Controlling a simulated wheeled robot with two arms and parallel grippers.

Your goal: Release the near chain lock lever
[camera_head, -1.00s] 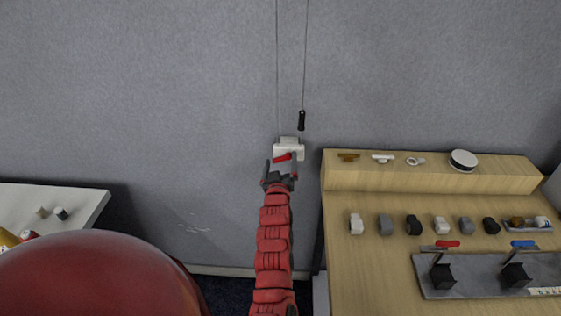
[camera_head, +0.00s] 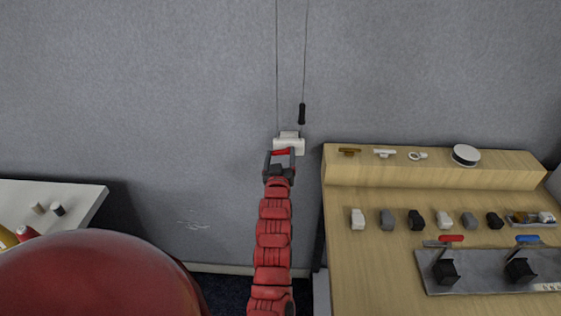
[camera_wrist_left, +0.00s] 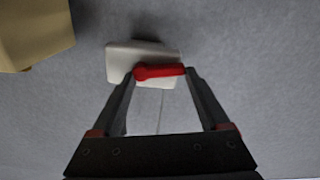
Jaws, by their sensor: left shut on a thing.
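The chain lock is a white block (camera_head: 289,142) on the grey wall, with a red lever (camera_head: 281,152) at its lower front. In the left wrist view the white block (camera_wrist_left: 130,62) sits behind the red lever (camera_wrist_left: 160,71), which lies nearly level across it. My left gripper (camera_head: 280,155) is at the lever. In the left wrist view its two black fingers (camera_wrist_left: 160,76) are at the two ends of the red lever and shut on it. The fingers hide part of the lever's ends. My right gripper is in neither view.
Two thin cords hang down the wall, one with a black handle (camera_head: 302,114) above the block. A wooden bench (camera_head: 390,275) with a raised shelf (camera_head: 430,176) stands close on the right. A white table (camera_head: 75,196) is at the left.

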